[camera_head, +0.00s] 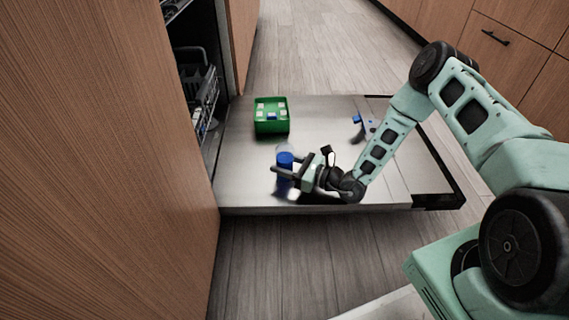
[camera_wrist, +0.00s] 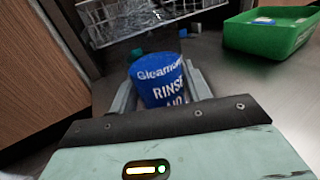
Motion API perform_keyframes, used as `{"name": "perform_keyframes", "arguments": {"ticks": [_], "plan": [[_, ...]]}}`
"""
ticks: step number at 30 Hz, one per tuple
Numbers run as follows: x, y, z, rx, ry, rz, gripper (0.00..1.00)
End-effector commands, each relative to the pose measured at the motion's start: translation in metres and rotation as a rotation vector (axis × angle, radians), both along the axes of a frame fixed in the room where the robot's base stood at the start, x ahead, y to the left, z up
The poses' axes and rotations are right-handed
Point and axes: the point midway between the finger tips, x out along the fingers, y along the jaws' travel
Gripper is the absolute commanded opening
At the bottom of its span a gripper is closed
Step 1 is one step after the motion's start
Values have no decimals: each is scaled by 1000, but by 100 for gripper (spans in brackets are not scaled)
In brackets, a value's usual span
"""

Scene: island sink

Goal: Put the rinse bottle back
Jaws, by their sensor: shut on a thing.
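The rinse bottle is blue with white lettering that reads "RINSE AID" in the wrist view (camera_wrist: 160,82). In the head view its blue part (camera_head: 284,160) shows at the end of my arm, with a pale, clear-looking part above it. My gripper (camera_head: 284,172) is shut on the bottle, with one finger on each side of it in the wrist view (camera_wrist: 162,92). The bottle is over the open dishwasher door (camera_head: 240,185); I cannot tell whether it touches the door.
A green box (camera_head: 271,128) with white and blue pieces stands on the door behind the bottle. A small blue item (camera_head: 357,119) lies to the right, near my forearm. The dishwasher rack (camera_head: 207,100) is at the left, beside a wooden cabinet panel (camera_head: 110,160). The door's middle is mostly clear.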

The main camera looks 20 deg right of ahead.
Motion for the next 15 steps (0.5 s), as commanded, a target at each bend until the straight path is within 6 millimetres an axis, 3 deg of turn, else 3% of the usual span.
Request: {"name": "perform_keyframes", "arguments": {"ticks": [1,3,15], "plan": [[0,0,0,0,0,0,56],[0,0,0,0,0,0,70],[-4,-5,5,-1,2,-2,70]]}}
